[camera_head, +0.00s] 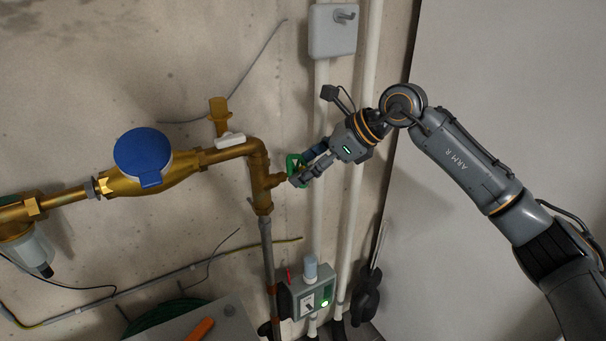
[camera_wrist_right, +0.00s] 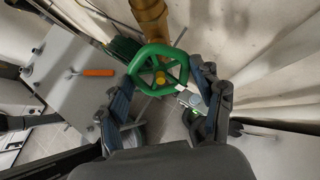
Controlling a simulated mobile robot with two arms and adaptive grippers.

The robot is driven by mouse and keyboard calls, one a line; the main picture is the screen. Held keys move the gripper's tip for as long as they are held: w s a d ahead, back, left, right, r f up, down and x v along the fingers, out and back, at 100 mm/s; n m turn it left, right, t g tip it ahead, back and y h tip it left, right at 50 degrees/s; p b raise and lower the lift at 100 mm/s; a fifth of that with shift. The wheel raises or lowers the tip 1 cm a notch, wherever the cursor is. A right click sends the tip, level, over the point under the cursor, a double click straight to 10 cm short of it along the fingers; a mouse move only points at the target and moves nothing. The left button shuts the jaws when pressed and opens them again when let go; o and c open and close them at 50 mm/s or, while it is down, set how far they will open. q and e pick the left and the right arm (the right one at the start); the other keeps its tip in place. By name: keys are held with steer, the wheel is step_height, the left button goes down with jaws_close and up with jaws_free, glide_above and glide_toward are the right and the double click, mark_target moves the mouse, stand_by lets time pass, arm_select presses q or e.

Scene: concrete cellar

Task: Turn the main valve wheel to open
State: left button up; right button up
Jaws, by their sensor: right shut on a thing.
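The green valve wheel (camera_head: 295,166) sits on the end of a brass pipe stub in the head view. In the right wrist view the same green wheel (camera_wrist_right: 149,55) shows its rim, spokes and a yellow hub. My right gripper (camera_head: 305,167) reaches it from the right. Its two fingers lie on either side of the wheel, and the gripper is shut on the rim. The right wrist view shows the fingers (camera_wrist_right: 158,85) flanking the wheel. Part of the wheel is hidden by the fingers in the head view. My left gripper is not in view.
Brass piping (camera_head: 258,185) with a blue-capped meter (camera_head: 143,157) runs along the wall to the left. A grey box with a green light (camera_head: 308,293) is below the wheel. A grey surface carries an orange-handled tool (camera_wrist_right: 97,72). White pipes run behind the gripper.

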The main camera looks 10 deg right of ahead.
steer(key=shift+f+n+b, duration=0.35)
steer(key=shift+n+b, duration=0.5)
steer(key=shift+n, duration=0.05)
steer(key=shift+s+r+n, duration=0.1)
steer(key=shift+r+n, duration=0.05)
steer(key=shift+n, duration=0.15)
steer(key=shift+f+n+t+b, duration=0.2)
steer(key=shift+n+t+b, duration=0.15)
steer(key=shift+b, duration=0.45)
steer(key=shift+n+b, duration=0.9)
steer(key=shift+n, duration=0.15)
steer(key=shift+n+t+b, duration=0.25)
steer(key=shift+n+b, duration=0.2)
steer(key=shift+n, duration=0.05)
steer(key=shift+r, duration=0.15)
